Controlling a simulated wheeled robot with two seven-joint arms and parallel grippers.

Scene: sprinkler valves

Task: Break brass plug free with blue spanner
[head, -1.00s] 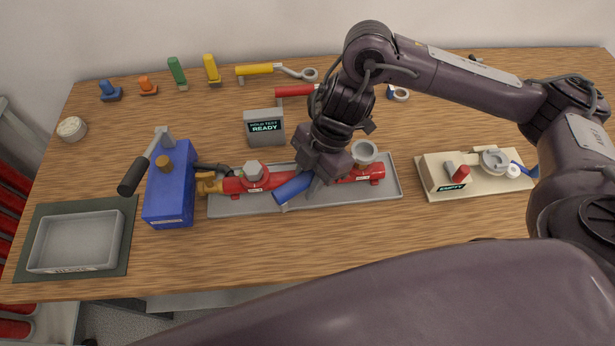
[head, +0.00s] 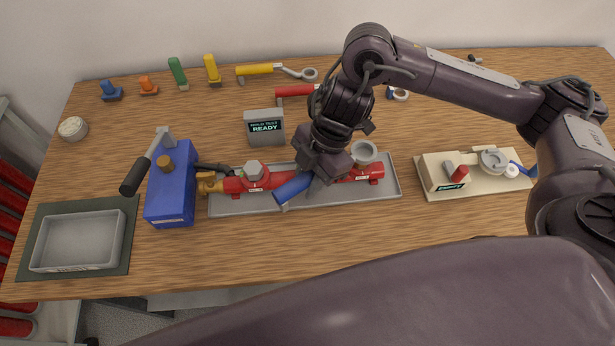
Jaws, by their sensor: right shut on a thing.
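The blue spanner (head: 292,188) shows as a thick blue handle with a grey end, slanting over the grey tray. My right gripper (head: 318,176) is shut on the spanner and points down among the red valves. Its wrist hides the spanner's other end. Red valve bodies (head: 240,184) lie in the tray (head: 385,194), one with a grey hex cap (head: 254,170) and one beside a grey ring (head: 364,153). A brass fitting (head: 209,184) sits at the left valve's end. I cannot make out a separate brass plug; it may be hidden behind my gripper. My left gripper is out of view.
A blue pump (head: 170,200) with a black-gripped lever stands left of the tray. A grey bin (head: 80,240) lies on a dark mat. A "READY" display (head: 265,128) stands behind. A cream fixture (head: 440,188) stands right.

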